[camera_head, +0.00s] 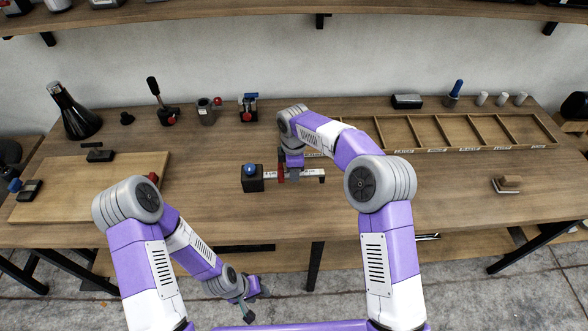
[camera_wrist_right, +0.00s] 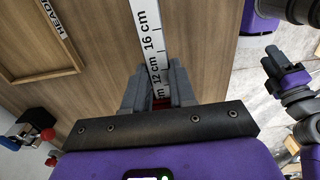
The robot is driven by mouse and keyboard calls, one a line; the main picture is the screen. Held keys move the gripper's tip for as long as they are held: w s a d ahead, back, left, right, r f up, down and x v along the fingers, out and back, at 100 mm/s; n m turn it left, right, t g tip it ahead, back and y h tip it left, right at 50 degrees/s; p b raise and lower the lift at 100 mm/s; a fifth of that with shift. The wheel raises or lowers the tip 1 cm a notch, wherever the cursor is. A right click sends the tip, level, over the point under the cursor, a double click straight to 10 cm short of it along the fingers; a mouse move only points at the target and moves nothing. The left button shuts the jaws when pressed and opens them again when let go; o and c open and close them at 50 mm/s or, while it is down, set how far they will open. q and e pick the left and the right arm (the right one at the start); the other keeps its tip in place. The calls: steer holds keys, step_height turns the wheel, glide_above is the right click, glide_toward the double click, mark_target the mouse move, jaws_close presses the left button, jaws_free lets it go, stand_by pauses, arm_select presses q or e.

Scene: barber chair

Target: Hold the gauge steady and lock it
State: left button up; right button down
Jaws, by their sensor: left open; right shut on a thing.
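The gauge is a white scale with cm marks (camera_head: 308,174) lying along the table, with a black block and blue knob (camera_head: 251,178) at its left end and a red part (camera_head: 281,173) beside the block. My right gripper (camera_head: 292,174) comes down over the gauge near the red part and is shut on it. In the right wrist view the scale (camera_wrist_right: 149,40) runs between the fingers (camera_wrist_right: 158,92), and a bit of red shows low between them. My left gripper (camera_head: 250,302) is open and empty, below the table's front edge; it also shows in the right wrist view (camera_wrist_right: 284,72).
A wooden divided tray (camera_head: 395,148) lies behind and right of the gauge. A wooden board (camera_head: 60,210) is at left. A flask (camera_head: 75,115), a black-handled lever (camera_head: 160,100) and small holders line the back. A brush-like block (camera_head: 508,184) lies at right; the table's front middle is clear.

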arm_select(q)
steer(key=shift+f+b, duration=1.85)
steer(key=shift+f, duration=0.15)
arm_select(e)
steer(key=shift+f, duration=3.75)
arm_select(q)
steer(key=shift+f, duration=0.2)
arm_select(e)
steer(key=shift+f, duration=0.6)
arm_select(q)
steer(key=o, duration=0.3)
steer(key=shift+w+d, duration=0.1)
steer(key=shift+w, duration=0.05)
steer(key=shift+o, duration=0.2)
steer(key=m+y, duration=0.4)
steer(key=m, duration=0.3)
glide_toward(250, 167)
steer(key=shift+g, duration=0.3)
steer(key=f, duration=0.5)
steer(key=shift+w+f, duration=0.25)
steer(key=shift+f, duration=0.1)
step_height(250, 167, down, 12)
steer(key=shift+r, duration=0.1)
